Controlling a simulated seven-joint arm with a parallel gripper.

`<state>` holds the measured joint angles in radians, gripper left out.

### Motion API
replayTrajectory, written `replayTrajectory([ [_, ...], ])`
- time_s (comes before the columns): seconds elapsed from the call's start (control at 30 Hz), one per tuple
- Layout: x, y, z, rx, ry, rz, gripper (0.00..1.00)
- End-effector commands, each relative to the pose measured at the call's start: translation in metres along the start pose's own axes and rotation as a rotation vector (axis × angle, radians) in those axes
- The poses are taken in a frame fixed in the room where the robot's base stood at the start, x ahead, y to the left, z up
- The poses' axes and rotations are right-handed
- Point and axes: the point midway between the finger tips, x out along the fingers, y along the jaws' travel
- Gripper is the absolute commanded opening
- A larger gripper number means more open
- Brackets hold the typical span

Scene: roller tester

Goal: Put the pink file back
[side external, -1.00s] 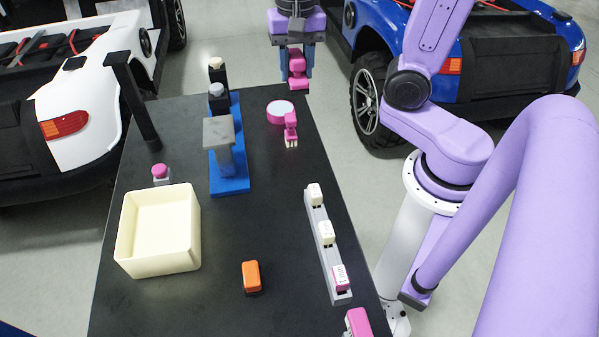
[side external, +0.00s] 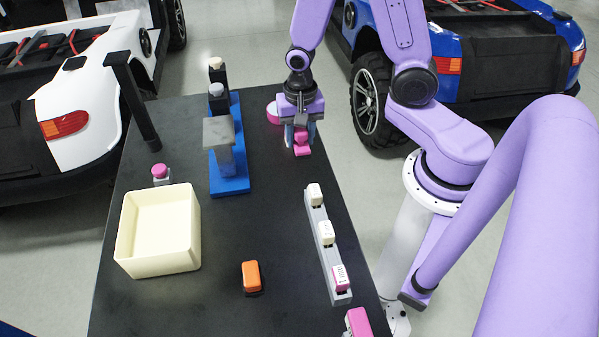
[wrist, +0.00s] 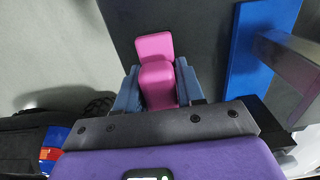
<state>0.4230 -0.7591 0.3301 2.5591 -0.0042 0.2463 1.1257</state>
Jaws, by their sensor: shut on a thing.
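My gripper (side external: 300,133) is shut on a pink stepped piece (side external: 302,149), which I take to be the pink file. In the wrist view the pink piece (wrist: 155,47) sits between the two blue-grey fingers of the gripper (wrist: 158,88). It hangs over the far right part of the table; I cannot tell if it touches the surface. A grey rail (side external: 318,240) at right carries two white blocks (side external: 314,194) (side external: 326,232) and a pink marked block (side external: 340,277). Another pink block (side external: 358,322) is cut by the bottom edge.
A blue stand with a grey plate (side external: 218,131) is left of my gripper. A pink-and-white round item (side external: 273,112) is partly hidden behind the gripper. A cream bin (side external: 158,262), pink button (side external: 160,171), black post (side external: 134,100) and orange block (side external: 251,275) stand on the black table (side external: 205,305).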

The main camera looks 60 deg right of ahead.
Motion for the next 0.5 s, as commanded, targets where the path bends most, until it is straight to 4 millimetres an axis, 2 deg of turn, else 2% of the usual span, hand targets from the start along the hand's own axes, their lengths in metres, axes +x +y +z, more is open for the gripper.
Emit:
replayTrajectory([
  [0.5, 0.046, 0.001, -0.001, -0.002, 0.001, 0.001, 0.05],
])
